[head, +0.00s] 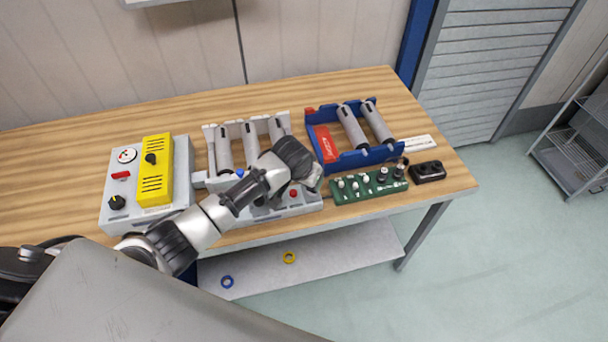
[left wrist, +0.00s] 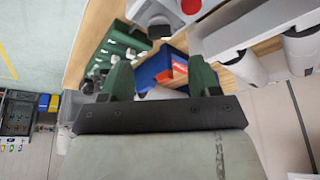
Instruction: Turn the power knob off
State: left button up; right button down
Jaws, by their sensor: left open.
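A grey control box (head: 179,200) stands at the left of the workbench. It has a black knob (head: 117,202) at its lower left, a red switch and a round gauge. A second black knob (head: 151,158) sits on its yellow panel (head: 154,185). I cannot tell which is the power knob. My left gripper (head: 312,178) is over the front of the grey rack, well right of both knobs. In the left wrist view its two green fingers (left wrist: 161,80) stand apart with nothing between them. My right gripper is in neither view.
A grey rack (head: 210,150) with grey cylinders and buttons is beside the box, partly behind my arm. A blue bin (head: 352,160) with cylinders, a green board (head: 368,187) and a black block (head: 428,171) are to the right. A lower shelf (head: 330,262) holds two rings.

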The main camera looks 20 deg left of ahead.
pick_arm(q)
jog(key=shift+v, duration=1.65)
jog(key=s+d+f+h, duration=0.1)
jog(key=s+d+f, duration=0.15)
jog(key=s, duration=1.05)
jog(key=s+a+r+g+y, duration=0.1)
jog(key=s+a+r, duration=0.2)
jog(key=s, duration=0.6)
jog(key=s+a+r+y, duration=0.1)
jog(key=s+a+r, duration=0.1)
jog(key=s, duration=0.7)
notch_tip(320, 180, down, 34)
jog(key=g+b, duration=0.1)
jog(key=b, duration=0.7)
jog(key=s+a+f+b, duration=0.1)
jog(key=s+f+b, duration=0.1)
jog(key=s+f, duration=0.6)
jog(key=s+a+f+g+b, duration=0.1)
jog(key=s+a+f+b, duration=0.1)
jog(key=s+f, duration=0.6)
notch_tip(320, 180, down, 5)
jog(key=shift+r+g+b, duration=0.25)
jog(key=shift+g+b, duration=0.05)
jog(key=shift+b, duration=0.1)
